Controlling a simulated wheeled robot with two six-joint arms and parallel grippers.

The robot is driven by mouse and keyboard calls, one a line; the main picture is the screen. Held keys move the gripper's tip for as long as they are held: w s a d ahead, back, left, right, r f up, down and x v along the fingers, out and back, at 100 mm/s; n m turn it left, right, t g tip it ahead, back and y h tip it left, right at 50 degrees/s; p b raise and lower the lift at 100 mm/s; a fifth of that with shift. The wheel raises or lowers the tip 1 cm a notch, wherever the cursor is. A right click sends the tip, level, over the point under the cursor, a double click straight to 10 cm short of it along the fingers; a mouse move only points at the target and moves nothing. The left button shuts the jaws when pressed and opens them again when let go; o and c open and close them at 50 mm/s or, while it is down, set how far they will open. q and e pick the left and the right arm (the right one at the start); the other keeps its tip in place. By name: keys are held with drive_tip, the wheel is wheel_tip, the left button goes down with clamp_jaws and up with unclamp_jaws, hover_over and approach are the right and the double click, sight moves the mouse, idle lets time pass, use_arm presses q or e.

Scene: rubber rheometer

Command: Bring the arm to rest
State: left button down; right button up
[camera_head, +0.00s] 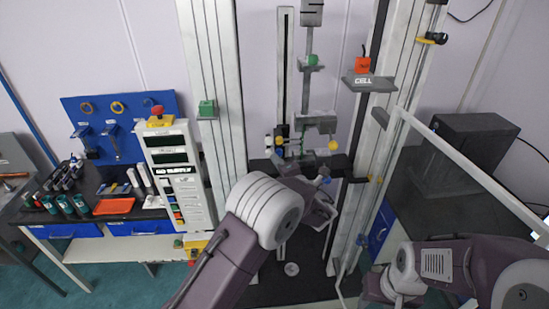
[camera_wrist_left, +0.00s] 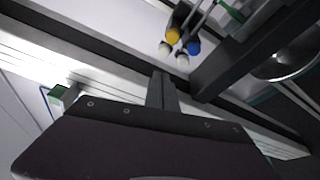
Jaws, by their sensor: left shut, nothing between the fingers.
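My left arm reaches up from the bottom middle of the head view, with its wrist in front of the testing machine's (camera_head: 222,110) lower middle. The left gripper (camera_wrist_left: 163,90) shows in the wrist view with its dark fingers together and nothing between them. In the head view its fingertips are hard to make out against the machine. Yellow, blue and white knobs (camera_wrist_left: 174,36) lie beyond the fingers in the wrist view. My right arm lies folded at the lower right of the head view, and its gripper cannot be made out.
The machine's grips and clamps (camera_head: 317,122) hang close behind my left wrist. A control panel (camera_head: 172,172) stands to the left. A workbench (camera_head: 140,213) with tools, bottles and an orange tray (camera_head: 114,206) is further left. A white frame bar (camera_head: 470,170) slants across the right.

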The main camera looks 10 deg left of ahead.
use_arm(q)
drive_tip(key=s+a+f+n+g+y+b, duration=0.25)
drive_tip(key=a+b, duration=0.25)
drive_tip(key=a, duration=0.3)
drive_tip(key=s+a+f+n+g+y+b, duration=0.1)
drive_tip(key=s+a+f+n+g+b, duration=0.15)
drive_tip(key=s+a+n+b, duration=0.4)
drive_tip(key=s+a+f+n+g+h+b, duration=0.25)
drive_tip(key=s+a+f+n+g, duration=0.25)
drive_tip(key=s+a+f, duration=0.4)
drive_tip(key=s+d+f+n+g+h+b, duration=0.3)
drive_tip(key=s+d+f+n+h, duration=0.2)
drive_tip(key=s+f+n, duration=0.55)
drive_tip(key=s+d+f+n+h, duration=0.1)
drive_tip(key=d+f+n+h, duration=0.2)
drive_tip(key=d+n, duration=0.3)
drive_tip(key=s+d+f+n+h, duration=0.2)
drive_tip(key=d+n, duration=0.4)
drive_tip(key=n, duration=0.8)
drive_tip(key=shift+s+d+f+h, duration=0.15)
drive_tip(key=shift+d+f+h, duration=0.05)
drive_tip(key=shift+f+h, duration=0.3)
use_arm(e)
wheel_tip(320, 180, down, 16)
drive_tip(key=shift+w+a+f, duration=0.15)
drive_tip(key=shift+a+f, duration=0.05)
drive_tip(key=shift+f, duration=0.05)
